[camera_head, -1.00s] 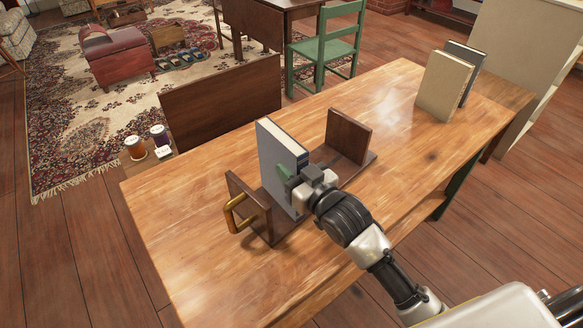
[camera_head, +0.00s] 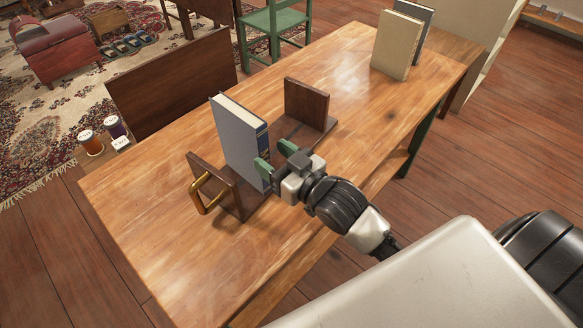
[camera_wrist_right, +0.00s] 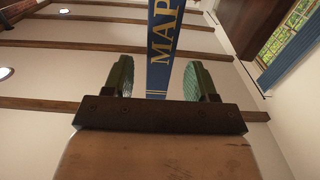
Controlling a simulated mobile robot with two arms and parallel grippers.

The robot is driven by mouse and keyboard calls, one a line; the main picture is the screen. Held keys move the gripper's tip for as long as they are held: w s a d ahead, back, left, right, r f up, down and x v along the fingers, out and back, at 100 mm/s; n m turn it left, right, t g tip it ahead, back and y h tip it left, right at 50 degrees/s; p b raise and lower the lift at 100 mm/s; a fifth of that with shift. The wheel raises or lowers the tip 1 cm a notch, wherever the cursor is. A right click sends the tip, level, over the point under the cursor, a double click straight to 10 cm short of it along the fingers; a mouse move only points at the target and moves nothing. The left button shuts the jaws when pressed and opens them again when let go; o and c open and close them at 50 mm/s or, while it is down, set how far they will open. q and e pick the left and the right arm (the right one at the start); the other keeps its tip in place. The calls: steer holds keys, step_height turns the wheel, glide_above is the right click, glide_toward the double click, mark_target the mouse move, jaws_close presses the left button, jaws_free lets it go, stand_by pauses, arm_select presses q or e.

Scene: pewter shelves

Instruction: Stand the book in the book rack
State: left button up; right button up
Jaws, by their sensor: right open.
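A grey-blue book (camera_head: 238,140) stands upright in the wooden book rack (camera_head: 290,127), close to the rack's near-left end board. Its spine faces my right gripper. My right gripper (camera_head: 272,160) is open, just to the right of the book's spine. In the right wrist view the blue spine with gold letters "MAP" (camera_wrist_right: 161,45) shows between and beyond the two green-padded fingers (camera_wrist_right: 164,82), apart from them. A brass handle-shaped piece (camera_head: 208,194) is on the rack's near-left end board. My left gripper is not in view.
Two more books, one beige (camera_head: 396,44) and one dark (camera_head: 424,22), stand at the far right end of the wooden table (camera_head: 150,215). The table's front left is clear.

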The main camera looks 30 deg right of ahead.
steer(key=shift+v, duration=2.75)
